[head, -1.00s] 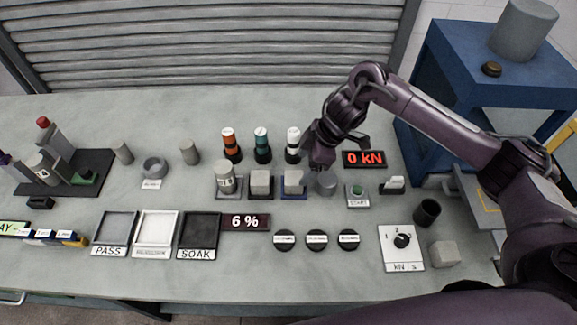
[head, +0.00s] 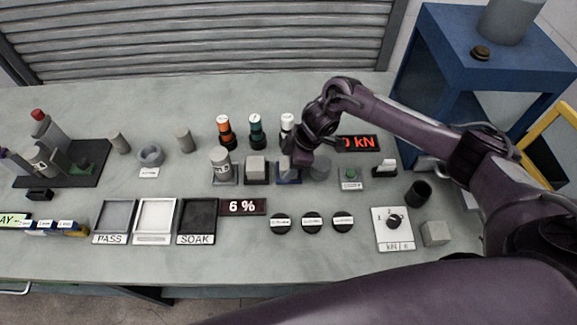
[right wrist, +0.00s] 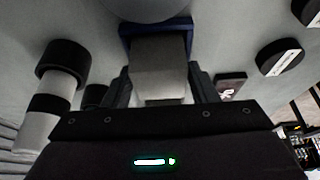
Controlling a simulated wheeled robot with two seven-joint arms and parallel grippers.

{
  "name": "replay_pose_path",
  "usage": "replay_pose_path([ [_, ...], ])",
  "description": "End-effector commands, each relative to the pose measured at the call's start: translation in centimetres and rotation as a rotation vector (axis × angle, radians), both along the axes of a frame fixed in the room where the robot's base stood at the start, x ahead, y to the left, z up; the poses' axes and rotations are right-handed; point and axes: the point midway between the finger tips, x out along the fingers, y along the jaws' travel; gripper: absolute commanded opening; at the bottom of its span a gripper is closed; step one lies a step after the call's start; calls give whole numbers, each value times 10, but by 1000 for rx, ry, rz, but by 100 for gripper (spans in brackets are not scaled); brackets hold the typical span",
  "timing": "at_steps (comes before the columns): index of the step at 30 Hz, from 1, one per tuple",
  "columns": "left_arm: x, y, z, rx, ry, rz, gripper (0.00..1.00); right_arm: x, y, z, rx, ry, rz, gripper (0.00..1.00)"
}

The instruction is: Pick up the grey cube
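A grey cube (head: 285,167) sits on a blue-edged pad (head: 290,181) near the middle of the bench, partly covered by my right gripper in the head view. My right gripper (head: 303,158) is low, just at this cube. In the right wrist view the cube (right wrist: 160,70) lies between the two open fingers (right wrist: 160,90), with the blue pad around its far side; I cannot tell whether either finger touches it. A second grey cube (head: 256,166) sits on a dark pad just to the left. A third greyish block (head: 435,233) lies at the front right. My left gripper is not in view.
A grey cylinder (head: 320,167) stands close right of the gripper. Round black discs (head: 312,222) lie in front. Trays (head: 115,217) sit front left.

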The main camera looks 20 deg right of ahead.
Motion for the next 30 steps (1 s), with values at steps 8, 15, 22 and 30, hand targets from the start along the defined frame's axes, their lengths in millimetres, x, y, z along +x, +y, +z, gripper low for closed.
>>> replay_pose_path([
  [8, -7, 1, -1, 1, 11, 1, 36, 0, 0, 1, 1, 0, 0, 16],
  [15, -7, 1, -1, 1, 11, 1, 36, 1, 0, 2, 1, -3, 0, 14],
  [22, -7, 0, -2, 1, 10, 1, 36, 2, 1, 15, 3, -4, 0, 14],
  [30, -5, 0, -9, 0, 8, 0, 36, 3, 1, 74, 4, -11, 2, 14],
])
